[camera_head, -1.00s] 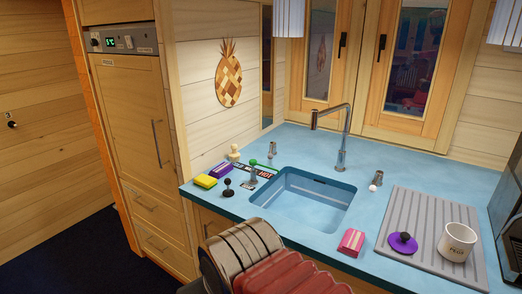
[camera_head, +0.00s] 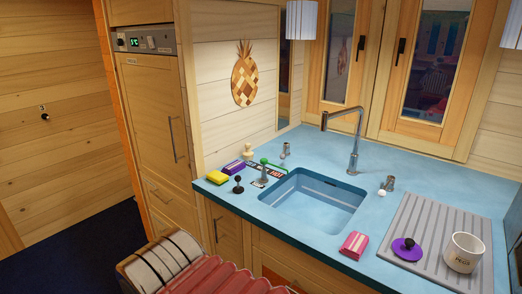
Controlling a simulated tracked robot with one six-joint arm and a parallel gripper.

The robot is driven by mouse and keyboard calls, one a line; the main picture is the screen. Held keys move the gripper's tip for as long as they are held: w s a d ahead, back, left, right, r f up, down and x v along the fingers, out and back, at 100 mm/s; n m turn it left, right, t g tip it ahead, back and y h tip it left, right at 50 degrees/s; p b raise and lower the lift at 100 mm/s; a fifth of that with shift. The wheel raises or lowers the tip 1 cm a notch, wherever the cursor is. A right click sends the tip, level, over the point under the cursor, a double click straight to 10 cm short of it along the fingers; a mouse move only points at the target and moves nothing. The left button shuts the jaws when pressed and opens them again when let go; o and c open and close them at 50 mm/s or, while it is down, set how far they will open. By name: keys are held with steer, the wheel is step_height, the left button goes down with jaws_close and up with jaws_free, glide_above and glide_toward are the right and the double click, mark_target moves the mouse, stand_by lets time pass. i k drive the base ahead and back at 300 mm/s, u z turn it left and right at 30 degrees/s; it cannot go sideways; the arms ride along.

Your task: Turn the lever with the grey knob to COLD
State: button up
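A pale label strip with dark lettering (camera_head: 275,172) lies on the blue counter left of the sink; HOT seems to be on it, and COLD is not readable. A small grey upright piece (camera_head: 263,175) stands at the strip, beside a green-knobbed piece (camera_head: 265,161). I cannot tell whether the grey piece is the lever's knob or which way the lever points. Short metal fittings stand behind the sink (camera_head: 286,151) and at its right (camera_head: 388,185), the latter by a white ball (camera_head: 382,193). My gripper is not in view.
The sink (camera_head: 312,200) has a tall tap (camera_head: 354,140). Near the strip are a black-knobbed piece (camera_head: 238,185), a yellow sponge (camera_head: 217,177) and a purple block (camera_head: 235,167). A pink block (camera_head: 354,245), purple lid (camera_head: 407,249) and mug (camera_head: 464,252) are at right.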

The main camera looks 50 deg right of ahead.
mark_target(282, 156)
steer(key=u, duration=0.3)
steer(key=i, duration=2.1)
steer(key=z, duration=2.1)
